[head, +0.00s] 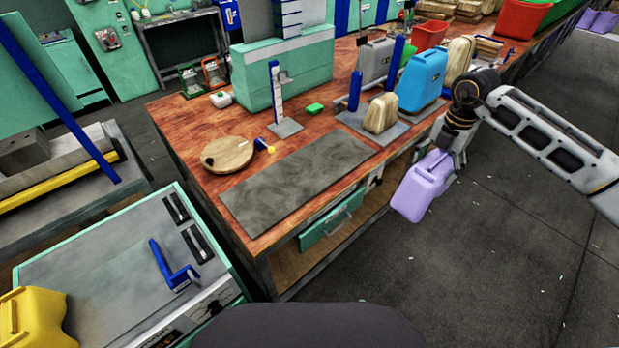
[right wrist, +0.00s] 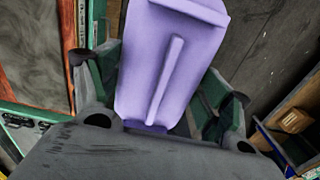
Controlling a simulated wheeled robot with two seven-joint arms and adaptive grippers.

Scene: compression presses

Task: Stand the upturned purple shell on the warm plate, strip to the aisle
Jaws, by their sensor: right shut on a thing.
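The purple shell (head: 424,187) is a suitcase-like piece hanging tilted in the air off the right end of the bench, over the dark floor. My right gripper (head: 450,160) is shut on its upper end. In the right wrist view the purple shell (right wrist: 170,65) lies between the fingers, with a long raised strip on the face toward the camera. A flat dark grey plate (head: 297,180) lies bare on the wooden bench; I cannot tell whether it is the warm plate. The shell is to its right and apart from it. My left gripper is not in view.
Blue (head: 421,80) and tan (head: 381,113) shells stand behind the plate on the bench (head: 190,130). A round wooden disc (head: 227,154) and a blue-posted gauge (head: 275,95) stand near its left end. A grey-topped cabinet (head: 110,270) with a blue handle is at lower left.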

